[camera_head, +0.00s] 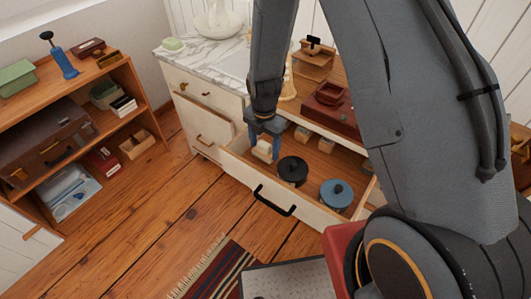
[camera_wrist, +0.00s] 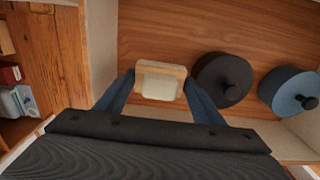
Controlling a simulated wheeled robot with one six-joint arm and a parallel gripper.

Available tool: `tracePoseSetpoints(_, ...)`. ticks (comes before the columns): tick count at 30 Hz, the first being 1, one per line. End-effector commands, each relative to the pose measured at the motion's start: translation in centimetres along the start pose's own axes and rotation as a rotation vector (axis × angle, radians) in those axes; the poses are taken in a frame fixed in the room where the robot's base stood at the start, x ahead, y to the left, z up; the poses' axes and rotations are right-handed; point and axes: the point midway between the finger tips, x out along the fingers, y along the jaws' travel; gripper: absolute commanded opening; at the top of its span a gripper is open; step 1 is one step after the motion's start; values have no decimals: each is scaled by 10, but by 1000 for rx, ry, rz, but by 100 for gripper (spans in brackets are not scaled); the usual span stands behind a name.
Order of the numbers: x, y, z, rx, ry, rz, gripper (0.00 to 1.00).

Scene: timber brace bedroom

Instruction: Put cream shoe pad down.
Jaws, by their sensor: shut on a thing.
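The cream shoe pad (camera_wrist: 160,82) is a small pale block with a tan wooden-looking edge. My gripper (camera_wrist: 158,92) is shut on it, with one blue finger on each side. In the head view, my gripper (camera_head: 264,138) reaches down into the left end of an open drawer (camera_head: 232,167), and the pad (camera_head: 262,150) shows below the fingers. The wrist view shows the drawer's wooden floor (camera_wrist: 190,28) under it. I cannot tell whether the pad touches the floor.
A black lidded pot (camera_head: 292,170) stands close to the right of the pad, with a blue lidded pot (camera_head: 336,193) beyond it. Small wooden blocks (camera_head: 303,134) lie at the drawer's back. A marble-topped cabinet (camera_head: 200,55) stands behind. A wooden shelf (camera_head: 135,85) is at left.

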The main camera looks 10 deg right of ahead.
Motion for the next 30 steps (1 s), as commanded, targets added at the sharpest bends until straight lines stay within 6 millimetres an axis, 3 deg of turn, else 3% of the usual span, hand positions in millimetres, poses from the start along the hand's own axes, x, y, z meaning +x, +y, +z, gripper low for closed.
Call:
tracePoseSetpoints(7, 30, -1, -1, 1, 1, -2, 38)
tracePoseSetpoints(21, 39, -1, 0, 1, 1, -1, 38)
tracePoseSetpoints(22, 39, -1, 0, 1, 1, -1, 64)
tracePoseSetpoints(23, 38, -1, 0, 1, 1, -1, 69)
tracePoseSetpoints(30, 38, -1, 0, 1, 1, -1, 70)
